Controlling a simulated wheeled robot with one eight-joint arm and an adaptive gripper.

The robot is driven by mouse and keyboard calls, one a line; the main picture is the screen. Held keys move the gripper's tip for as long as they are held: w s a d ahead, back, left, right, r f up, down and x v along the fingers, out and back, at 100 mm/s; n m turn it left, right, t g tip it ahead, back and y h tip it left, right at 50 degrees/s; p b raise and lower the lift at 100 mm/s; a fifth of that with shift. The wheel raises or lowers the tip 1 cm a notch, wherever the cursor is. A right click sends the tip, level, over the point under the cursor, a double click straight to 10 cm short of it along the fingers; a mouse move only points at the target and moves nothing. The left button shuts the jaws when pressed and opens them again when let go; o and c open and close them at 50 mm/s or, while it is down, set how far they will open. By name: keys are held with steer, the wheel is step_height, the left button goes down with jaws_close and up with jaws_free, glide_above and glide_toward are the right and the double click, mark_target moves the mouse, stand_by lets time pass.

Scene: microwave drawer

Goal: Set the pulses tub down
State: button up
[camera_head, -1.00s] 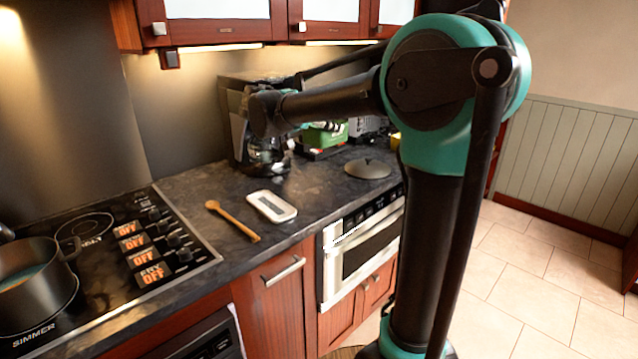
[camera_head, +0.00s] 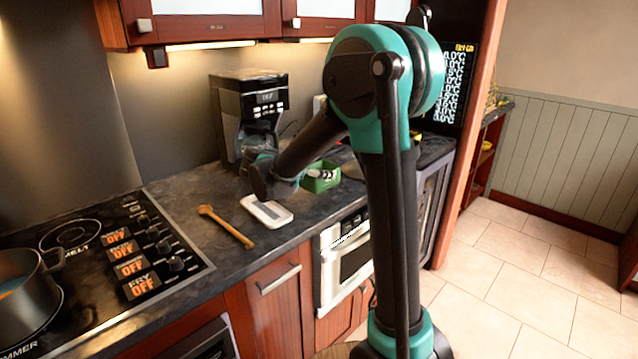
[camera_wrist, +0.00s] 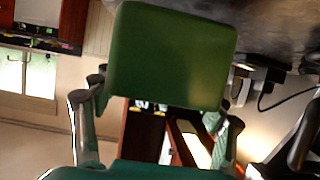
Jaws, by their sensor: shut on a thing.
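The pulses tub, a green open-topped box (camera_head: 321,177), is at the end of my arm in the head view, over the counter right of the coffee maker. Small dark and light contents show in it. Its flat green side (camera_wrist: 170,55) fills the top middle of the wrist view. My gripper (camera_wrist: 160,102) is shut on the tub, one finger on each side. In the head view my wrist hides most of the fingers. I cannot tell whether the tub's bottom touches the counter.
A coffee maker (camera_head: 262,100) stands at the back of the counter (camera_head: 190,187). A white device (camera_head: 267,211) and a wooden spoon (camera_head: 226,227) lie in front. The stove (camera_head: 110,255) with a pot (camera_head: 25,290) is at left. Clear counter lies around the spoon.

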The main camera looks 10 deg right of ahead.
mark_target(306, 181)
steer(key=shift+f, duration=2.15)
steer(key=o, duration=1.3)
steer(key=v, duration=1.2)
steer(key=shift+s+f, duration=0.1)
